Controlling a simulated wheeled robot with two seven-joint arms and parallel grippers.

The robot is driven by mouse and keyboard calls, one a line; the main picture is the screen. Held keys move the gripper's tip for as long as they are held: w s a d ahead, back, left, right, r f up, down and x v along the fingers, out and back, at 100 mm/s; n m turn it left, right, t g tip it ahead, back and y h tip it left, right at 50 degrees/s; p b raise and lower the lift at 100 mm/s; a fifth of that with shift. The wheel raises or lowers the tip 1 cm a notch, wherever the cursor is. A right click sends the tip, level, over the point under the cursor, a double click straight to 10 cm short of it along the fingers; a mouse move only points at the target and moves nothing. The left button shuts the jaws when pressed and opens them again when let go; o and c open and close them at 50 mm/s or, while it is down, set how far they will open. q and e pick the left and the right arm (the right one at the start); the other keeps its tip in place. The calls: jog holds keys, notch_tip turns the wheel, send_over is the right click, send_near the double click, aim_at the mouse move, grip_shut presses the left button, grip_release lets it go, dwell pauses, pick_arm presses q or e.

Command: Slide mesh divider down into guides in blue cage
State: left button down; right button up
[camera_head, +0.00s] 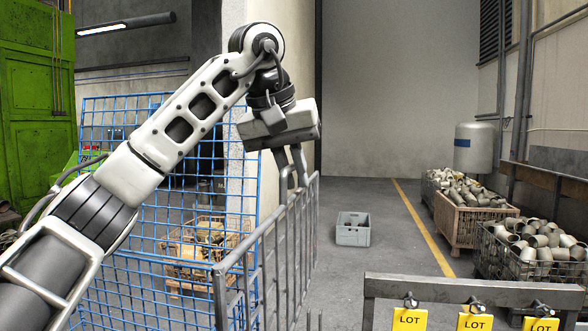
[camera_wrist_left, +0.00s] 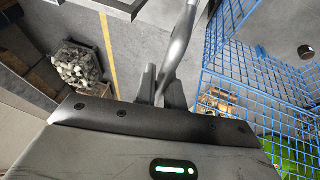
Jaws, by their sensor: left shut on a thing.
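The blue cage (camera_head: 150,225) has tall wire-mesh walls at the left in the head view, partly hidden behind my left arm. It also shows at the right in the left wrist view (camera_wrist_left: 245,80). A grey barred panel (camera_head: 262,255) with a loop handle on its top rail stands in front of the cage's right side; I take it for the divider. My left gripper (camera_head: 290,160) points down and is shut on the grey tube of this handle. The tube (camera_wrist_left: 182,45) runs between the fingers in the wrist view. The guides are not discernible. My right gripper is out of view.
A grey-blue crate (camera_head: 353,230) stands on the open floor. Bins of metal pipe pieces (camera_head: 475,215) line the right side beyond a yellow floor line. A grey rack with yellow LOT tags (camera_head: 475,322) is at the front right. A green machine (camera_head: 38,100) stands far left.

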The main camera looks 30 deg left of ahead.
pick_arm(q)
jog(key=shift+r+p, duration=1.45)
jog(key=shift+r, duration=0.1)
jog(key=shift+r+p, duration=0.4)
jog(key=shift+r, duration=1.9)
